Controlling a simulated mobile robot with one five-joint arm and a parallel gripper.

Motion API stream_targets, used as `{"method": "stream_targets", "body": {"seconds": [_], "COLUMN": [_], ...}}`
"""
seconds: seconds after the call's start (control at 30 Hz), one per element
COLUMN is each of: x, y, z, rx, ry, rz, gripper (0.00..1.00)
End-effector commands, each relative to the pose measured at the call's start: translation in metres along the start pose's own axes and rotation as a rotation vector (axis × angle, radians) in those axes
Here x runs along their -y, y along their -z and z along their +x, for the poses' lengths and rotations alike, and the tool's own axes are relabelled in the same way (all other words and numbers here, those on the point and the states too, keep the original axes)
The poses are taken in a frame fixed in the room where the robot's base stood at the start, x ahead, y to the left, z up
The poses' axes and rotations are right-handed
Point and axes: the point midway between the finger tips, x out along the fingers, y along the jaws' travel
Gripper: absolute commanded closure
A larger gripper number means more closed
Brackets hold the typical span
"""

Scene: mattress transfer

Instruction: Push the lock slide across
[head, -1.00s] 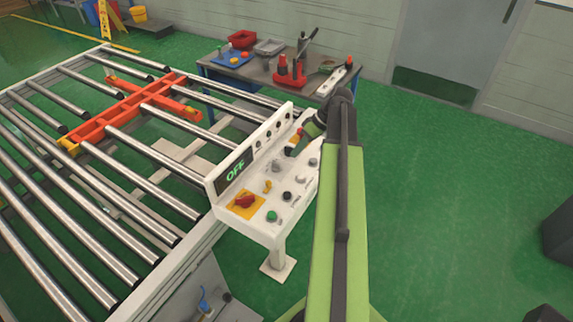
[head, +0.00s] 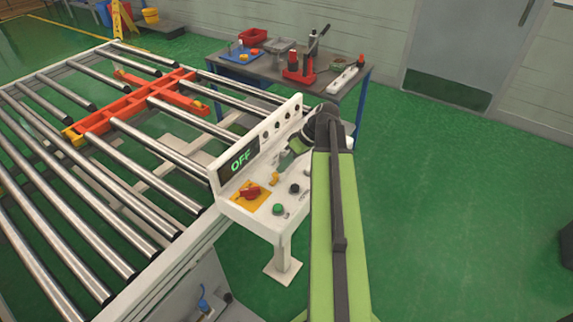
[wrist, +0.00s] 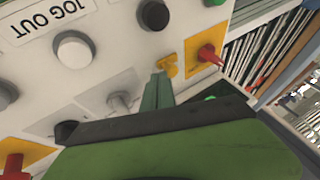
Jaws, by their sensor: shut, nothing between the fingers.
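A small yellow tab (head: 274,178), which looks like the lock slide, stands on the white control panel (head: 240,210) beside the red switch on its yellow plate. In the wrist view the yellow tab (wrist: 167,66) is just beyond my fingertips. My gripper (wrist: 158,80) is shut and empty, its green fingers pointing at the tab. I cannot tell whether they touch it. In the head view my gripper (head: 282,164) is low over the panel, partly hidden by my arm. The panel display reads OFF.
The red switch (wrist: 207,55), a white button (wrist: 73,48) and a black button (wrist: 153,14) are close to my fingers. A roller conveyor (head: 110,190) with an orange frame (head: 135,105) lies left. A workbench (head: 345,90) with tools stands behind. Green floor is clear at right.

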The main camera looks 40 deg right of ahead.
Motion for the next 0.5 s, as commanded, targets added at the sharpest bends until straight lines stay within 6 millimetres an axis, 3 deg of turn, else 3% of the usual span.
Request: {"method": "stream_targets", "body": {"seconds": [0.17, 0.37, 0.5], "x": [0.004, 0.031, 0.034], "y": [-0.001, -0.006, -0.006], "z": [0.001, 0.012, 0.013], "rx": [0.0, 0.001, 0.001], "ry": [0.0, 0.0, 0.002], "rz": [0.0, 0.0, 0.001], "gripper": [1.0, 1.0, 1.0]}}
